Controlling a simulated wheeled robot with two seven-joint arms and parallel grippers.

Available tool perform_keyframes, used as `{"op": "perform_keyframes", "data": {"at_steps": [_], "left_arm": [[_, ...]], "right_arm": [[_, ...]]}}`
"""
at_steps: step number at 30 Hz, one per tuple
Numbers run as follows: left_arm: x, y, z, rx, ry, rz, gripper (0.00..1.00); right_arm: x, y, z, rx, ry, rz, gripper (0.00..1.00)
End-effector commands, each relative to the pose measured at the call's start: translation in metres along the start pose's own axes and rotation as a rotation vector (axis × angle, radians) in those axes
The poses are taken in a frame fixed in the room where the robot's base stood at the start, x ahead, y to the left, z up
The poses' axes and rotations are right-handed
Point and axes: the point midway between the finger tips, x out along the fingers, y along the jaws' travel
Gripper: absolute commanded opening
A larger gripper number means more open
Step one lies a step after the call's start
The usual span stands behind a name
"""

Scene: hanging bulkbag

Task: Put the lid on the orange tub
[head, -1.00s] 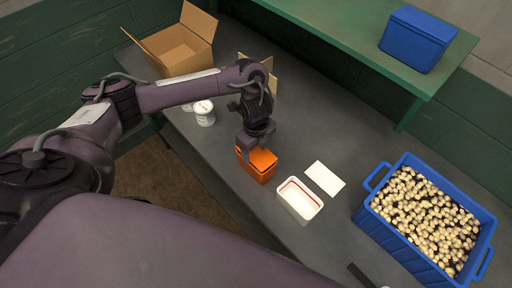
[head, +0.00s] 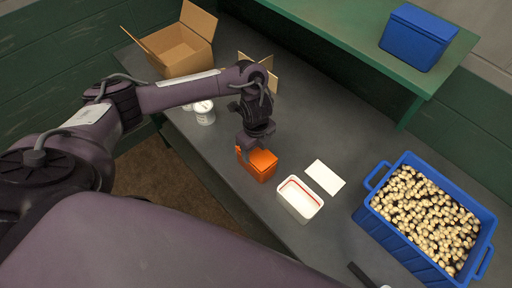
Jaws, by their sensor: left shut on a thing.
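The orange tub (head: 263,174) stands on the grey bench, just left of a white tub. Its orange lid (head: 265,160) is on top of it, lying level across the opening; any small gap under its edge is too small to tell. My left gripper (head: 255,152) points down from above and is shut on the lid at its far left part. The fingers partly hide the lid. My right gripper is not in view.
An open white tub (head: 299,200) with a red line inside stands close on the right, with a flat white lid (head: 325,178) beside it. A blue crate (head: 400,248) of potato-like pieces stands further right. White cans (head: 204,112) and a cardboard box (head: 182,47) stand behind left.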

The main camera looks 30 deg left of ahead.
Motion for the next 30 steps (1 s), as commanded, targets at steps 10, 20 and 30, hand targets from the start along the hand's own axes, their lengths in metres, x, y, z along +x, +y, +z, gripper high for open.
{"op": "perform_keyframes", "data": {"at_steps": [10,20,30], "left_arm": [[0.0005,0.0001,0.0001,-0.001,0.000,0.000,0.41],[0.0040,0.0004,0.0001,-0.001,0.000,0.002,0.41],[0.0063,0.0016,-0.0005,-0.001,0.000,0.004,0.41]], "right_arm": [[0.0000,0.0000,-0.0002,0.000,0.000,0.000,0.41],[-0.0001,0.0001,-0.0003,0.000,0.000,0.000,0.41],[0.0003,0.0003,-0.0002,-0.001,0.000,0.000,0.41]]}}
